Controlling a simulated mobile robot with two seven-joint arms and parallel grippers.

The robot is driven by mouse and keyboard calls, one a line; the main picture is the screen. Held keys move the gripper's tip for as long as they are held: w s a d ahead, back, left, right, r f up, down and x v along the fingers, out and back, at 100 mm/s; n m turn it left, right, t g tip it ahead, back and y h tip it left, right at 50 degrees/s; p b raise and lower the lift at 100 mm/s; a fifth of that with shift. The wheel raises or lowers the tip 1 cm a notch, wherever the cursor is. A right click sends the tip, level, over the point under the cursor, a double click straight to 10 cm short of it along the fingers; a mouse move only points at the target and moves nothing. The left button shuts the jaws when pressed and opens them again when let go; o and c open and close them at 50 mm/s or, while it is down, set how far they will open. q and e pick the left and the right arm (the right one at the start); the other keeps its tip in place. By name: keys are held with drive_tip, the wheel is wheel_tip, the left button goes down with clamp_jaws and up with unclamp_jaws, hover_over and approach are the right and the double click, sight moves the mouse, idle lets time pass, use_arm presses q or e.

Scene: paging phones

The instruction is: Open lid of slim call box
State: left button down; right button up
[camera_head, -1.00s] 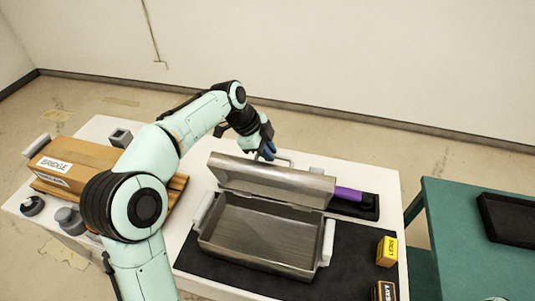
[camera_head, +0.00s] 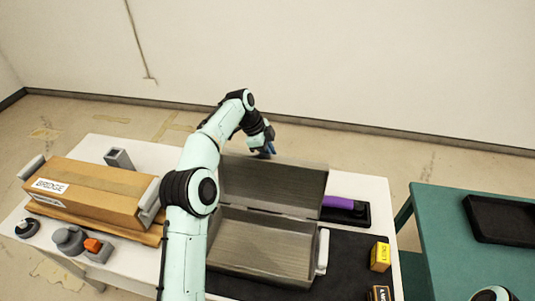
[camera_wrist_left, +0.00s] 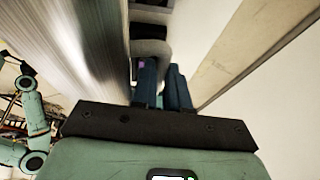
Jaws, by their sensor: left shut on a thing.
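The slim call box is a grey metal box (camera_head: 265,243) on a black mat on the white table, with its inside showing. Its lid (camera_head: 275,187) stands raised steeply at the back edge, hinged to the box. My left gripper (camera_head: 267,150) is behind the lid's top edge, its blue fingers partly hidden. My left arm crosses in front of the box's left side. My right gripper is out of view.
A cardboard box marked "BRIDGE" (camera_head: 95,188) is left of my arm, with grey knobs (camera_head: 68,239) in front. A purple thing (camera_head: 340,202) lies right of the lid. Yellow boxes (camera_head: 380,257) sit at right. A green table (camera_head: 470,265) holds a black tray (camera_head: 505,218).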

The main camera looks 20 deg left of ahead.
use_arm(q)
drive_tip(key=shift+w, duration=0.15)
idle(0.4)
drive_tip(key=c, duration=1.1)
unclamp_jaws()
drive_tip(key=v, duration=0.6)
drive_tip(key=shift+w+a, duration=0.15)
drive_tip(key=shift+s+a+r, duration=0.15)
drive_tip(key=shift+s+r, duration=0.15)
drive_tip(key=shift+r, duration=0.35)
